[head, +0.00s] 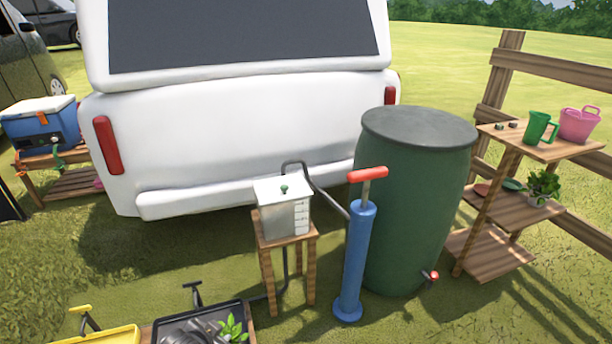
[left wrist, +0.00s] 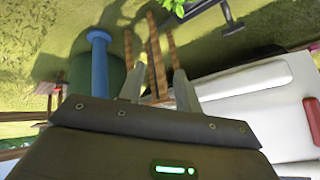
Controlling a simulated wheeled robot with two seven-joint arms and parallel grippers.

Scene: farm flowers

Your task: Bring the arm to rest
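My left gripper (left wrist: 159,84) shows in the left wrist view with its two grey fingers well apart and nothing between them that it holds. Wooden stool legs show beyond the fingers. In the head view a dark grey part, likely my left gripper (head: 190,333), shows at the bottom edge over a black tray (head: 172,322), beside a small green plant (head: 231,328). Most of it is cut off by the frame. My right gripper is in neither view.
A wooden stool (head: 267,262) bears a white box (head: 282,210). A blue pump (head: 358,262) and a green barrel (head: 415,200) stand to its right. A white vehicle (head: 230,140) stands behind. A wooden shelf (head: 490,215) is at right, a yellow tray (head: 105,336) at lower left.

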